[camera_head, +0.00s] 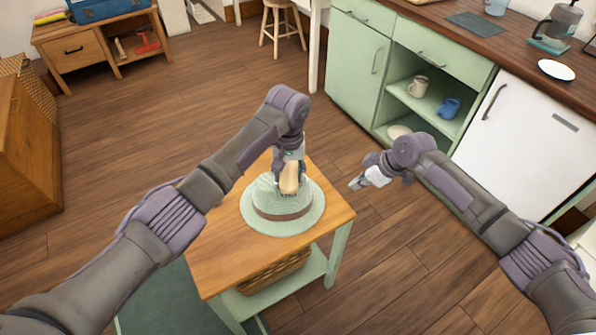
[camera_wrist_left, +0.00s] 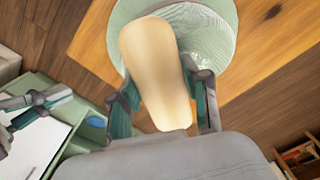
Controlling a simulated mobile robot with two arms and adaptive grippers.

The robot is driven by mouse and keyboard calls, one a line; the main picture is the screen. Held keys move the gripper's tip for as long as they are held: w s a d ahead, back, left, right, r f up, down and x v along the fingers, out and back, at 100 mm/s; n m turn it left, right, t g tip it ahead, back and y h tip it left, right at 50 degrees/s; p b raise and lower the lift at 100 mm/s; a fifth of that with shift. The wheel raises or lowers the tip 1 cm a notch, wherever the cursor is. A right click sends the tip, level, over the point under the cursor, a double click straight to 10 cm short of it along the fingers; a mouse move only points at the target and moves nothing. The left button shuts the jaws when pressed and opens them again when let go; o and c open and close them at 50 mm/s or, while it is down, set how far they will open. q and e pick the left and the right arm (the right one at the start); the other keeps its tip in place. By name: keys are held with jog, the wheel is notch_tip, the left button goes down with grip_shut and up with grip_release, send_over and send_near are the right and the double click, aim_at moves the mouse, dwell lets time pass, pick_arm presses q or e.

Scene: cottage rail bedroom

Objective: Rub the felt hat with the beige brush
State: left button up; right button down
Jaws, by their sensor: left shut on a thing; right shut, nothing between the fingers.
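The felt hat (camera_head: 260,205) is pale green with a darker band and lies brim down on a small wooden-topped table (camera_head: 215,255). My left gripper (camera_head: 289,183) is above the crown, shut on the beige brush (camera_head: 290,177). The brush is at the crown in the head view; I cannot tell whether it touches. In the left wrist view the brush (camera_wrist_left: 155,70) sits between the fingers and covers part of the hat (camera_wrist_left: 215,30). My right gripper (camera_head: 357,184) is shut and empty, to the right of the table, apart from the hat.
A green cabinet (camera_head: 355,60) with an open shelf holds a cream mug (camera_head: 418,87) and a blue mug (camera_head: 448,107). A basket (camera_head: 270,272) stands on the table's lower shelf. A stool (camera_head: 283,25) is at the back. Wooden floor lies clear left of the table.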

pick_arm(q)
jog(key=shift+s+a, duration=0.15)
jog(key=shift+a, duration=1.65)
jog(key=shift+d+r, duration=0.1)
jog(key=shift+r, duration=3)
notch_tip(320, 180, up, 6)
jog(key=p, duration=0.6)
send_over(275, 183)
jog(key=shift+d+f, duration=0.1)
jog(key=shift+d, duration=0.05)
